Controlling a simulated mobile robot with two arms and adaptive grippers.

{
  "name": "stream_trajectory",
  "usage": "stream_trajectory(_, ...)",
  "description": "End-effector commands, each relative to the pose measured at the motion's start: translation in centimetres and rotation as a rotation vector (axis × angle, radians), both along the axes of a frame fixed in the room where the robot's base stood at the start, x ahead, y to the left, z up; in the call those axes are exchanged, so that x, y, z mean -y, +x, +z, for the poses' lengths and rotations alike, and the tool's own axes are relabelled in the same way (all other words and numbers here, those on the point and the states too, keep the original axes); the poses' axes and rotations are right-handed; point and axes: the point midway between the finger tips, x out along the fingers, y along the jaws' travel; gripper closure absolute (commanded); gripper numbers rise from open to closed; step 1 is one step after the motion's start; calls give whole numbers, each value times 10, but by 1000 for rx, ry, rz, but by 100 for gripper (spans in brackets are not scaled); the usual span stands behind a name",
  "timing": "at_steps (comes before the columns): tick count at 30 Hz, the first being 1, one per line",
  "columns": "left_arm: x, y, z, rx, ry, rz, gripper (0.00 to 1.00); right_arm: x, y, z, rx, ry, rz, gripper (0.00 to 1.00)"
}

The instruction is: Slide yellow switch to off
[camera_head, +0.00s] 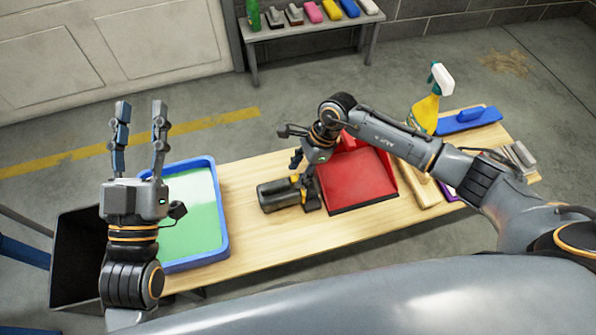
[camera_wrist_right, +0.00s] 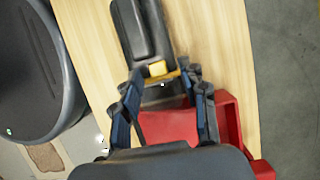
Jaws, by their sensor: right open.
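A black cylindrical device (camera_head: 277,195) lies on the wooden bench between the blue tray and the red dustpan. In the right wrist view the black device (camera_wrist_right: 143,28) shows a small yellow switch (camera_wrist_right: 157,69) at its near end. My right gripper (camera_head: 304,182) is over that yellow-marked end of the device. In the right wrist view my right gripper (camera_wrist_right: 165,82) is open, its fingertips on either side of the switch end; contact cannot be told. My left gripper (camera_head: 140,112) is open and empty, raised at the left, fingers pointing up.
A blue tray (camera_head: 221,213) with green liquid stands left of the device, and a red dustpan (camera_head: 362,182) lies close right. A yellow spray bottle (camera_head: 424,113) and blue brush (camera_head: 466,120) are further right. A black bin (camera_head: 78,262) stands at the left.

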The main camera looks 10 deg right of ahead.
Motion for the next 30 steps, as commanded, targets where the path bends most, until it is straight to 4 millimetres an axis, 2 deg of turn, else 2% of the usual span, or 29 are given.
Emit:
stream_trajectory(9,0,0,0,0,0,0,60,26,2,60,5,-3,-1,57)
stream_trajectory(15,0,0,0,0,0,0,60,38,2,91,2,-2,0,57)
stream_trajectory(21,0,0,0,0,0,0,60,43,1,103,0,-1,0,57)
stream_trajectory(30,0,0,0,-1,0,0,60,43,1,104,0,-1,0,57)
